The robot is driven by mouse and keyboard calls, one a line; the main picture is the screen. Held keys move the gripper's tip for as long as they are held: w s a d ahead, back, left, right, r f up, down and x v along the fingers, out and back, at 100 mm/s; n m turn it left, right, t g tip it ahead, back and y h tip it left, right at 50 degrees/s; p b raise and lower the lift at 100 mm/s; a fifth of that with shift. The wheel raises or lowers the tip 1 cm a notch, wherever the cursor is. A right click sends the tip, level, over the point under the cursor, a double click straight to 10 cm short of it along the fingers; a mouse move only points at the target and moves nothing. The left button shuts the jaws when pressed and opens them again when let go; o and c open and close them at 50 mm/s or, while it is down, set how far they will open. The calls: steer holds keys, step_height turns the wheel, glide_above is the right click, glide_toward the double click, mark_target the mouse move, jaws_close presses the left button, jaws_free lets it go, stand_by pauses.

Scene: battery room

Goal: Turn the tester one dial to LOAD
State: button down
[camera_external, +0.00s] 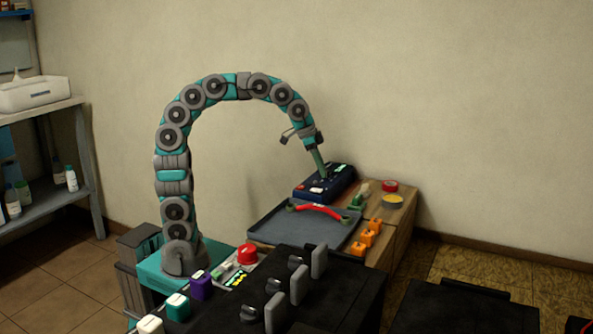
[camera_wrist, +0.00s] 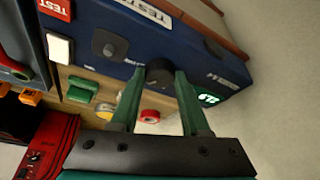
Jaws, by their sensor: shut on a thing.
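The blue tester (camera_external: 340,186) stands on the wooden bench, beyond the grey tray. In the wrist view its blue face (camera_wrist: 190,40) fills the top, with a dark round dial (camera_wrist: 159,73), a second dark knob (camera_wrist: 110,44), a red TEST label (camera_wrist: 55,8) and a small lit green display (camera_wrist: 208,99). My gripper (camera_wrist: 158,78) is shut on the dark round dial, with one green finger on each side. In the external view my gripper (camera_external: 319,168) reaches down onto the tester. The dial's pointer and any LOAD mark cannot be made out.
The grey tray (camera_external: 265,232) holds a red cable (camera_external: 320,211). Orange blocks (camera_external: 368,234), a yellow-topped bowl (camera_external: 392,201), a red roll (camera_external: 390,186) and green pieces (camera_external: 357,201) lie to the tester's right. Black units with upright grey plates (camera_external: 319,261) stand in front.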

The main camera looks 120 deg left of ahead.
steer(key=shift+c, duration=1.9)
jaws_free()
steer(key=shift+r, duration=0.1)
steer(key=v, duration=0.5)
steer(key=shift+r, duration=0.1)
step_height(320, 180, up, 7)
